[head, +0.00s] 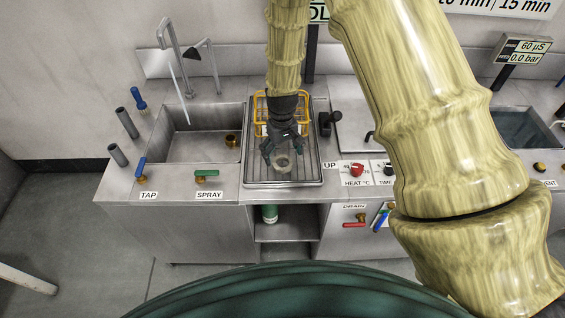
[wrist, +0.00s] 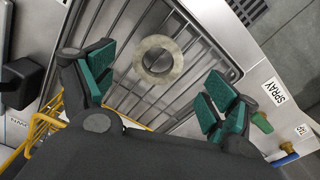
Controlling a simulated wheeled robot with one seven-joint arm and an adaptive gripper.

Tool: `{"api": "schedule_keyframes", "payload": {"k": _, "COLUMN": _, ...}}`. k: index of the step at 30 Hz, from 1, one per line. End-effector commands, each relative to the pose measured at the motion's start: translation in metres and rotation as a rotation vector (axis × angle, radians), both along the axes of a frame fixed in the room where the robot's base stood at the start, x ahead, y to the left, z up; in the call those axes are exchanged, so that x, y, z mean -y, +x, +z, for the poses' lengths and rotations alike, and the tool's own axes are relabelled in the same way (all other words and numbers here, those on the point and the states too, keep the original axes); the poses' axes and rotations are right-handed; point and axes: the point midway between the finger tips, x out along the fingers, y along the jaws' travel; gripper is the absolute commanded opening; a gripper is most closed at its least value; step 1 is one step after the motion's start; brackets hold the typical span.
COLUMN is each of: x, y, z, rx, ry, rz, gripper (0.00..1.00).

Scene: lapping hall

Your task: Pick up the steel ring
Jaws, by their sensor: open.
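The steel ring (wrist: 158,60) is a flat, dull grey ring with a round hole. It lies on the wire rack of the draining tray (head: 311,175). In the head view the ring (head: 283,162) shows just below my gripper's fingers. My gripper (head: 282,155) is open and empty, pointing down over the rack. In the wrist view my gripper's green-padded fingers (wrist: 155,98) stand wide apart, one on each side, with the ring beyond and between them. The ring is apart from both fingers. The exact height of my gripper above it is hard to tell.
A yellow wire basket (head: 262,106) stands at the back of the tray. A sink (head: 195,147) with a tap is on the left. A black handle (head: 327,122) rises at the right. Green spray (head: 207,173) and blue tap (head: 140,168) levers are at the front left.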

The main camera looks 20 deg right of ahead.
Motion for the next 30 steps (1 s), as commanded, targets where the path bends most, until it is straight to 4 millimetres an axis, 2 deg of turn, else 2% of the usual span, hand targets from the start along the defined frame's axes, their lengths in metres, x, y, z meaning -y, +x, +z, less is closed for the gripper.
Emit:
{"api": "schedule_keyframes", "payload": {"k": 15, "x": 0.002, "y": 0.002, "z": -0.039, "rx": -0.001, "ry": 0.0, "rz": -0.001, "gripper": 0.87}}
{"api": "schedule_keyframes", "payload": {"k": 26, "x": 0.002, "y": 0.002, "z": -0.045, "rx": -0.001, "ry": 0.0, "rz": 0.0, "gripper": 0.87}}
{"api": "schedule_keyframes", "payload": {"k": 30, "x": 0.002, "y": 0.002, "z": -0.045, "rx": 0.0, "ry": 0.0, "rz": 0.0, "gripper": 0.65}}
